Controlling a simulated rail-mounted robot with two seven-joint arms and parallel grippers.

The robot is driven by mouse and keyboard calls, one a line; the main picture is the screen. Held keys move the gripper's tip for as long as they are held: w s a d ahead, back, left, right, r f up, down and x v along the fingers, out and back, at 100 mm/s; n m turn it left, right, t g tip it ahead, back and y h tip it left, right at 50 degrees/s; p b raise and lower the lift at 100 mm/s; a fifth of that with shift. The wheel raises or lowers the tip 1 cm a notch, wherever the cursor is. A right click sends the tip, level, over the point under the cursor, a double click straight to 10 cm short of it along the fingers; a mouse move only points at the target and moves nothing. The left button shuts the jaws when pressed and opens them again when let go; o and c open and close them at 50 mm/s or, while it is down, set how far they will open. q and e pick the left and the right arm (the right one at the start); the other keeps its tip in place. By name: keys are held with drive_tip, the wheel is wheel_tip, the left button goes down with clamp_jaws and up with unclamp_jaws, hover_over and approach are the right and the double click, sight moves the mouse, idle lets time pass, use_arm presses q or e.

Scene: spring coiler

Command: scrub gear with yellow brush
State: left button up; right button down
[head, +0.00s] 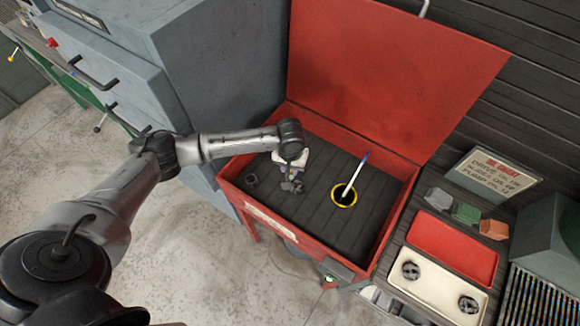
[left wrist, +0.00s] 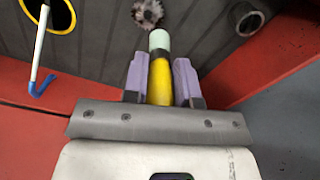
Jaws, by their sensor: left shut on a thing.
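My left gripper (head: 291,168) is over the grooved black floor of the open red washer basin. In the left wrist view the gripper (left wrist: 160,75) has its purple fingers shut on the yellow brush (left wrist: 160,80), with its pale end (left wrist: 160,41) pointing away from the wrist. A dark gear (left wrist: 147,12) lies just past that end; it also shows below the gripper in the head view (head: 292,187). I cannot tell whether the brush touches the gear. The brush is mostly hidden in the head view. My right gripper is out of view.
A blue-ended white rod (head: 352,175) leans in a yellow-rimmed hole (head: 343,195). A black cylindrical fitting (head: 250,181) is left of the gear. The raised red lid (head: 390,70) stands behind. On the right are a red tray (head: 453,246) and a white tray (head: 436,287) with two gears.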

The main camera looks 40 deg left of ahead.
sight(291, 178)
use_arm(q)
wheel_tip(291, 178, down, 4)
drive_tip(key=b, duration=0.4)
drive_tip(key=shift+f, duration=1.15)
drive_tip(key=shift+f, duration=0.35)
drive_tip(key=shift+f, duration=0.3)
drive_tip(key=shift+d, duration=0.1)
idle(0.3)
